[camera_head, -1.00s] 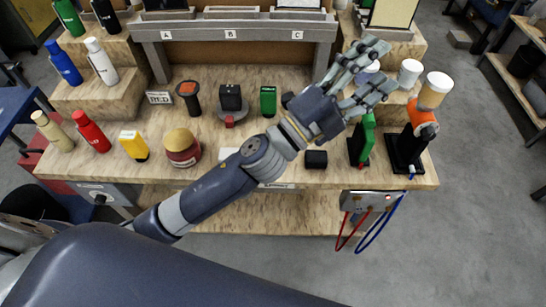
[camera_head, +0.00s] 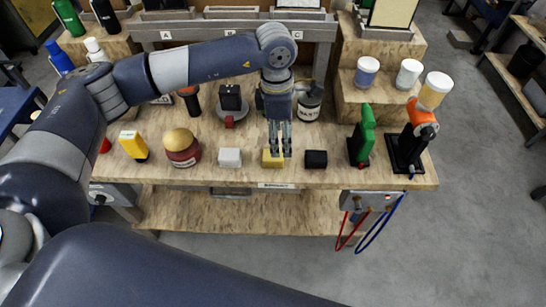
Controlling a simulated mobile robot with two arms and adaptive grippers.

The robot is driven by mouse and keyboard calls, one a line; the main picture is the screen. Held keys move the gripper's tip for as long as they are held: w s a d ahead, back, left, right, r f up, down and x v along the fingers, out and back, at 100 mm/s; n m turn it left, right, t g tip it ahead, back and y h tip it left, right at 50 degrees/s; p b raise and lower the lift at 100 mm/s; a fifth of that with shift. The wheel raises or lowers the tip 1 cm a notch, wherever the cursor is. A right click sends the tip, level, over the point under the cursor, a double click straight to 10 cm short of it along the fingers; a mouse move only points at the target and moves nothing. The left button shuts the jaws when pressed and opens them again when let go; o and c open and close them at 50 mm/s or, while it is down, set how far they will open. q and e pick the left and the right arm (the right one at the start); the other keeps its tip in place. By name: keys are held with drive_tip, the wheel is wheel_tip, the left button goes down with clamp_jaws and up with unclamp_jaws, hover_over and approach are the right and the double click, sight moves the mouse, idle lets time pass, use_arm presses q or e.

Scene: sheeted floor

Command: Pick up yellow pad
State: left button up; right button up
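The yellow pad (camera_head: 267,160) is a small block near the front edge of the wooden workbench, between a white block (camera_head: 230,158) and a black block (camera_head: 316,159). My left gripper (camera_head: 280,150) points down at the yellow pad, with its fingertips covering part of the pad's right side. I cannot tell whether the fingers touch it, stand in front of it or straddle it, nor how far they are spread. My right gripper is out of view.
A yellow tool (camera_head: 134,145) and a jar with a tan top (camera_head: 181,149) stand to the left. A green tool (camera_head: 362,136) and an orange-and-black stand (camera_head: 410,148) are to the right. A grey can (camera_head: 308,105) stands behind.

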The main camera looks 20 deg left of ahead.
use_arm(q)
drive_tip(key=shift+w+a+f+y, duration=0.1)
drive_tip(key=shift+w+a+y, duration=0.15)
drive_tip(key=shift+a, duration=0.35)
drive_tip(key=shift+w+a+f+y, duration=0.1)
drive_tip(key=shift+a+y, duration=0.15)
drive_tip(key=shift+a, duration=0.35)
drive_tip(key=p, duration=0.2)
hover_over(273, 159)
drive_tip(key=w, duration=0.1)
drive_tip(key=f, duration=0.4)
drive_tip(key=shift+w+a+f, duration=0.2)
drive_tip(key=shift+a+f, duration=0.05)
drive_tip(key=shift+f, duration=0.5)
wheel_tip(273, 159, down, 4)
drive_tip(key=shift+r+p, duration=0.25)
drive_tip(key=shift+p, duration=0.8)
drive_tip(key=shift+f, duration=0.5)
drive_tip(key=c, duration=1.1)
